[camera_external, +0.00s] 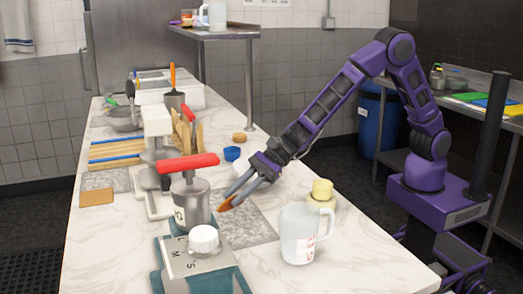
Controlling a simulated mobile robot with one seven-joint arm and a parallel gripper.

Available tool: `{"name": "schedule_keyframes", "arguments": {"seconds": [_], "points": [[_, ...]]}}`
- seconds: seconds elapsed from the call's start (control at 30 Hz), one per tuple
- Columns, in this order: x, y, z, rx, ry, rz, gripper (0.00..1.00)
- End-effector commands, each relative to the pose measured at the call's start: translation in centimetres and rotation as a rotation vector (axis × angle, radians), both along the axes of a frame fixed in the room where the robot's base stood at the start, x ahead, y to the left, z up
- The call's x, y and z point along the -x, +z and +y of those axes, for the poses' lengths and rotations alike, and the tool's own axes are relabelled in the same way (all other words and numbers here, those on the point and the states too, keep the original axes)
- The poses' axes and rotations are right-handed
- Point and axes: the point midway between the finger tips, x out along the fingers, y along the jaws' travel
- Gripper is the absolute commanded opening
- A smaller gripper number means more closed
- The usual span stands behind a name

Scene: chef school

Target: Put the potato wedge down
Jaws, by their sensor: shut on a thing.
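The potato wedge (228,204) is a small orange-brown piece. It sits between the fingertips of my gripper (233,199), which is shut on it. My gripper reaches in from the right and points down and left, over a grey speckled slab (245,222) on the white marble table (140,222). The wedge appears slightly above the slab, close to the right side of a metal canister with a red handle (190,195). I cannot tell whether it touches the slab.
A translucent jug (300,235) and a yellow-lidded jar (321,193) stand right of my gripper. A scale (200,262) with a white-capped item is in front. The table's left front is clear.

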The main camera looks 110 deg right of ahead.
Motion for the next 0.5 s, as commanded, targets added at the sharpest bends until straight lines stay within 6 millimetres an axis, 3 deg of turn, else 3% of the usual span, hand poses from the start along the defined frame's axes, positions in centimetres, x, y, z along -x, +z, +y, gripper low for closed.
{"name": "schedule_keyframes", "arguments": {"seconds": [0.3, 0.5], "points": [[0.0, -3.7, 0.0, -0.001, 0.000, 0.001, 0.00], [0.0, -3.8, 0.0, 0.000, 0.000, -0.002, 0.00]]}}
